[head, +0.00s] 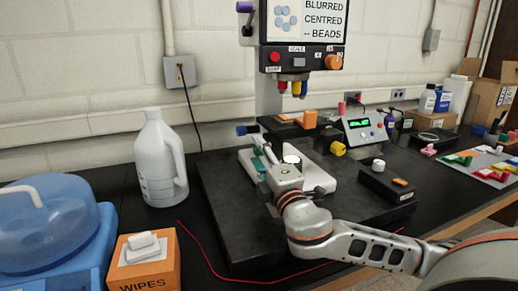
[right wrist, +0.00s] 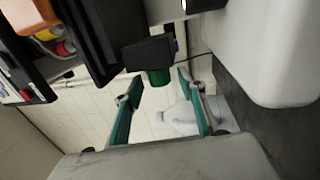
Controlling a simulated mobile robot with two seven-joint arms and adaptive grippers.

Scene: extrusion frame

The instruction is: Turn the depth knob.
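The instrument (head: 302,58) stands on a dark base, with a screen reading "BLURRED CENTRED -- BEADS". Its knobs include an orange one (head: 333,62), a purple one (head: 245,7), a blue one (head: 247,130) and a yellow one (head: 338,149). I cannot read any depth label. My right gripper (head: 265,163) is low, in front of the stage area. In the right wrist view its teal fingers (right wrist: 160,84) are apart, with a green knob-like cylinder (right wrist: 158,77) on a dark block at or just beyond their tips. I cannot tell whether they touch it. My left gripper is out of view.
A white jug (head: 161,160), an orange wipes box (head: 144,262) and a blue lidded container (head: 45,225) stand at left. A black box with a white knob (head: 387,183) is right of my arm. A lit meter (head: 363,129) stands behind. A red cord (head: 215,270) runs along the front.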

